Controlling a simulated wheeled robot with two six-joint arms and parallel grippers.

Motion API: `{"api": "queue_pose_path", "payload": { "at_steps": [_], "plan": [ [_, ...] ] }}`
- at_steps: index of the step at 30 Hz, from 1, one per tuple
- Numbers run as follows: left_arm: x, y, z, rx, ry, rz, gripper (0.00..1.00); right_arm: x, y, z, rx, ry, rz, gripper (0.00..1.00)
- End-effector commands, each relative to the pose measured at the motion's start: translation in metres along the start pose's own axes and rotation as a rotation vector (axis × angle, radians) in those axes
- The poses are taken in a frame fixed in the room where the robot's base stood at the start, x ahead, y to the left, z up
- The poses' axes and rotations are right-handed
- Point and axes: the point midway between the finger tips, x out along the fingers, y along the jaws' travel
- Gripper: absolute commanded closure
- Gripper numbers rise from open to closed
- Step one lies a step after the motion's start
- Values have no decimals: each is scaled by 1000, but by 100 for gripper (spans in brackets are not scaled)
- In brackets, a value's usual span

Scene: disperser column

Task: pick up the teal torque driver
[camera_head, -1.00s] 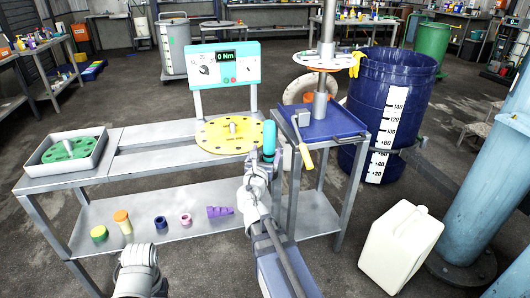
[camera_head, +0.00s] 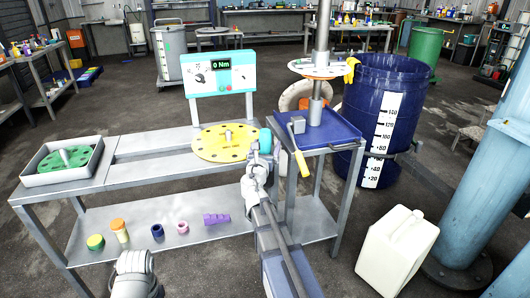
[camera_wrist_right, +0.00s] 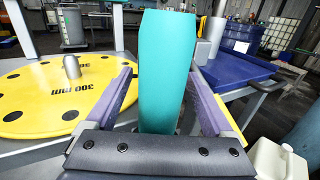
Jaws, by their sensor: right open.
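The teal torque driver (camera_head: 266,141) stands upright at the right end of the bench, beside the yellow disc. In the right wrist view the teal driver (camera_wrist_right: 167,70) rises between the two fingers of my right gripper (camera_wrist_right: 164,97), its lower end hidden behind the gripper's dark body. The fingers are apart, one on each side of the driver, with a gap visible at each side. In the head view my right gripper (camera_head: 257,158) is at the driver's lower part. My left gripper is not visible; only a link of that arm shows at the bottom.
The yellow disc (camera_head: 210,145) lies left of the driver. A blue-topped stand (camera_head: 335,128) with a yellow-handled tool (camera_head: 300,160) is close on the right. A torque display (camera_head: 220,73) stands behind. Several coloured parts lie on the lower shelf (camera_head: 140,215).

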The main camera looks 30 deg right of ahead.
Motion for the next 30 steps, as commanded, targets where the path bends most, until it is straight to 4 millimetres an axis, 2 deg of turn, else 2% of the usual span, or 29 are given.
{"api": "queue_pose_path", "payload": {
  "at_steps": [2,8,30],
  "plan": [
    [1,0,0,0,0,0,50,8,0,-1,0,0,-1,13],
    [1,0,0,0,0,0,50,7,0,-1,0,0,-1,13],
    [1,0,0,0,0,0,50,7,0,-1,0,0,-1,96]
  ]
}}
